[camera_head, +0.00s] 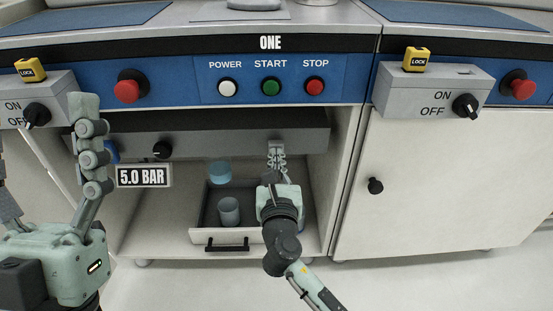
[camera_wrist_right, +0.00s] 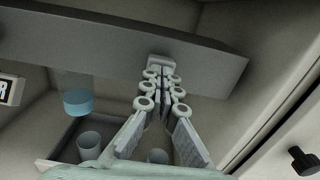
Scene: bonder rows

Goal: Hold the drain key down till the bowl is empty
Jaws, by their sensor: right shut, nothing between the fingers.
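The bowl (camera_head: 220,172) hangs below the grey housing (camera_head: 220,138) in the open bay. In the right wrist view the bowl (camera_wrist_right: 78,103) looks clear above, with blue liquid in its lower part. My right gripper (camera_head: 276,146) is shut and empty, its fingers pointing up at the housing, right of the bowl. In the right wrist view its fingertips (camera_wrist_right: 162,63) are together against or just before the housing face. I cannot make out a separate drain key; the fingertips may hide it. My left gripper (camera_head: 85,107) points up at the left, seen side-on.
An open drawer (camera_head: 200,237) below holds a grey cup (camera_head: 228,211); part of another round thing (camera_wrist_right: 157,156) shows there in the wrist view. A "5.0 BAR" display (camera_head: 144,175) and black knob (camera_head: 162,150) are left. A bay wall (camera_head: 342,165) stands close right.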

